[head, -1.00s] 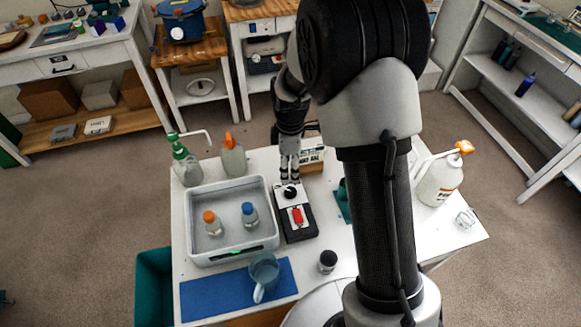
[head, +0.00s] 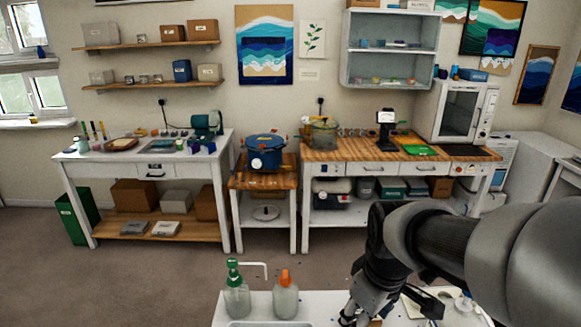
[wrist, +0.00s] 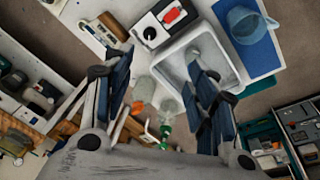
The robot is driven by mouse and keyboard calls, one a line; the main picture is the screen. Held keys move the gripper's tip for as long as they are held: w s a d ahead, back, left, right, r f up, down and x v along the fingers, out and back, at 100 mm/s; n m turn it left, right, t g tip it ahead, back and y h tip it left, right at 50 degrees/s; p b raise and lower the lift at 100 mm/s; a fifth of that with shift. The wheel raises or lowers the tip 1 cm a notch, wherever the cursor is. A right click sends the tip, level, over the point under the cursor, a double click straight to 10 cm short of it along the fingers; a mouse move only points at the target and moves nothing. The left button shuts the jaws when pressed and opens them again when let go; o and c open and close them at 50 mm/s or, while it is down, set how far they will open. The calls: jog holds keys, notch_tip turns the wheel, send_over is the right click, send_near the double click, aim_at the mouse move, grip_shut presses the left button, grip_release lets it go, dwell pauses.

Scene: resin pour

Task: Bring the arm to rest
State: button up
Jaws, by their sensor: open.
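My arm reaches in from the right of the head view. My gripper (head: 364,308) is over the near white table at the bottom edge, pointing down. In the wrist view my gripper (wrist: 162,62) shows two spread fingers with nothing held between them. The right finger covers part of the grey tray below. Whether the fingers touch anything cannot be told.
The near white table (head: 320,303) holds a green pump bottle (head: 237,292) and an orange-capped bottle (head: 285,296), left of my gripper. The wrist view shows the grey tray (wrist: 168,62), a blue mat (wrist: 258,58), a mug (wrist: 243,22) and a red-switched box (wrist: 160,22).

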jog(key=s+r+m+t, duration=0.1)
jog(key=s+r+m, duration=0.1)
jog(key=s, duration=0.5)
jog(key=s+r+m+t, duration=0.1)
jog(key=s+r+m, duration=0.1)
jog(key=s+m, duration=0.3)
jog(key=s, duration=0.3)
jog(key=shift+s+r, duration=0.15)
jog(key=shift+r, duration=0.2)
